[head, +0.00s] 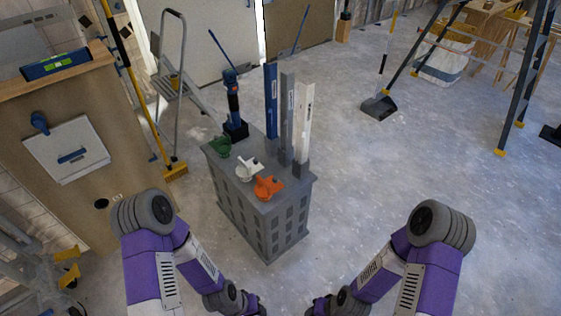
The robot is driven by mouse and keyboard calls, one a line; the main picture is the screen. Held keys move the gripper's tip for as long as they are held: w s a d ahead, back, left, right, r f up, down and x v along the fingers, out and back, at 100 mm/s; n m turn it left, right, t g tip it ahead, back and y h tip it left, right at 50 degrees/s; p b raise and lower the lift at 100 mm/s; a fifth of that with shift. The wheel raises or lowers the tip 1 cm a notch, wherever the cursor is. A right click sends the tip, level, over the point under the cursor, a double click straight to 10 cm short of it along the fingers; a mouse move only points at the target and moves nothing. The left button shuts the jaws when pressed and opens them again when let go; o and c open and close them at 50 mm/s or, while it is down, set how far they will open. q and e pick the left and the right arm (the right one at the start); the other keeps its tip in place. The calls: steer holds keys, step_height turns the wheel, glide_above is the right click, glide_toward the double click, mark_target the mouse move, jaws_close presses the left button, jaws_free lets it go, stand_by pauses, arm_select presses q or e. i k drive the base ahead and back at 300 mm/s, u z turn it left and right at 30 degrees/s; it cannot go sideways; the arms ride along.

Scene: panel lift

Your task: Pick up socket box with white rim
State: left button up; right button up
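A small white piece (248,168) sits on top of the grey crate (262,236), between a green piece (219,147) and an orange piece (268,187). It looks like the socket box with the white rim, but it is too small to make out a rim clearly. My two purple arms come in from the lower left and lower right. Their far ends run to the bottom edge of the head view, in front of the crate and apart from it. Neither gripper's fingers show.
A blue cordless tool (234,102) and upright blue, grey and white level bars (303,122) stand at the crate's back. A wooden panel (60,150) with a white plate stands left. Floor right of the crate is clear.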

mark_target(244, 170)
steer(key=z, duration=0.1)
steer(key=i, duration=0.9)
steer(key=u, duration=0.3)
